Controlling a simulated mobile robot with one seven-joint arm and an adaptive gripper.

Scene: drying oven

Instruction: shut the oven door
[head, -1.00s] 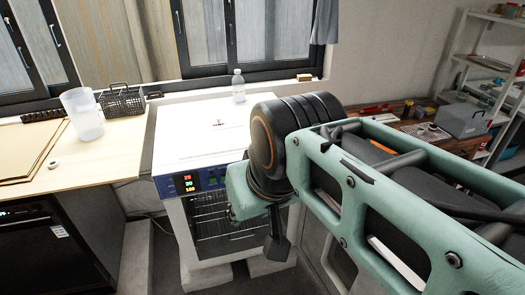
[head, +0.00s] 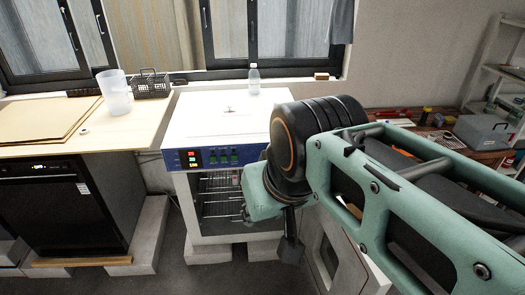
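The oven (head: 215,122) is a white box on the counter line, with a blue control panel (head: 205,158) and lit digits. Below the panel, wire racks show inside its front opening (head: 218,195). A pale framed panel (head: 366,276) with a window stands at the lower right, partly behind my arm; it looks like the oven door swung open to the right, but its hinge is hidden. My gripper (head: 290,250) shows only as a small dark part below my wrist, in front of the oven's right side. Its fingers cannot be made out, and contact with the door is not visible.
A wooden counter (head: 130,130) at left holds a clear beaker (head: 115,92), a black basket (head: 150,84) and boards (head: 45,118). A bottle (head: 254,78) stands behind the oven top. A black appliance (head: 60,210) is under the counter. A workbench (head: 480,150) is at right.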

